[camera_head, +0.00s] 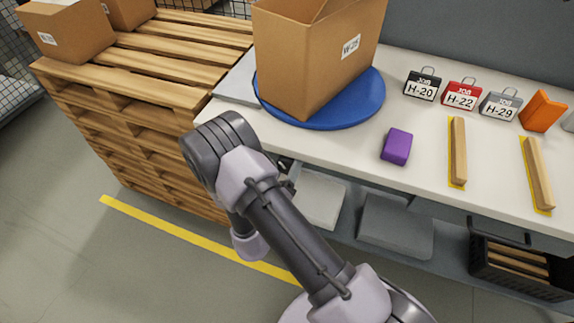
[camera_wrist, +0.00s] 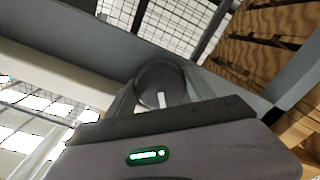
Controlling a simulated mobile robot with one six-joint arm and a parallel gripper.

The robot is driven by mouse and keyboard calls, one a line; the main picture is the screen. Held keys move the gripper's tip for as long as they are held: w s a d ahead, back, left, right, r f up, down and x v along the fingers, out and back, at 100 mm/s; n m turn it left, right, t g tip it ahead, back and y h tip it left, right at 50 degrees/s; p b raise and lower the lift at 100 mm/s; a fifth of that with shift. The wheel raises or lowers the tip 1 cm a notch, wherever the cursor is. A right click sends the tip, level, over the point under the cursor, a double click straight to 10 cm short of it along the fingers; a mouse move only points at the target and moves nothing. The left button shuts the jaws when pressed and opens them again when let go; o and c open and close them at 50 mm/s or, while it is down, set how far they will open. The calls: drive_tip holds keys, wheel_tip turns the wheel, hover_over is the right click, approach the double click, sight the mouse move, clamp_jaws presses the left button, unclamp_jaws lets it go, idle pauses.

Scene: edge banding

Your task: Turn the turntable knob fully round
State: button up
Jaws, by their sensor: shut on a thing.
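The turntable (camera_head: 358,105) is a blue disc on the white bench near its left end, with an open cardboard box on it. The knob (camera_wrist: 158,78) is a dark round knob with a white mark, seen in the wrist view under the bench's front edge. My gripper (camera_wrist: 160,98) is shut on the knob, one finger on each side. In the head view my gripper (camera_head: 287,172) is small at the bench's front left edge, partly behind my arm, and the knob cannot be made out there.
The box (camera_head: 290,65) stands tall on the turntable. A purple block (camera_head: 397,146), job tags (camera_head: 461,95) and wooden strips (camera_head: 458,150) lie to the right. A wooden pallet stack (camera_head: 130,110) stands close on the left. Grey bins (camera_head: 395,222) sit under the bench.

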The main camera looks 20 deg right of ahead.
drive_tip(key=o, duration=1.3)
drive_tip(key=shift+o, duration=0.2)
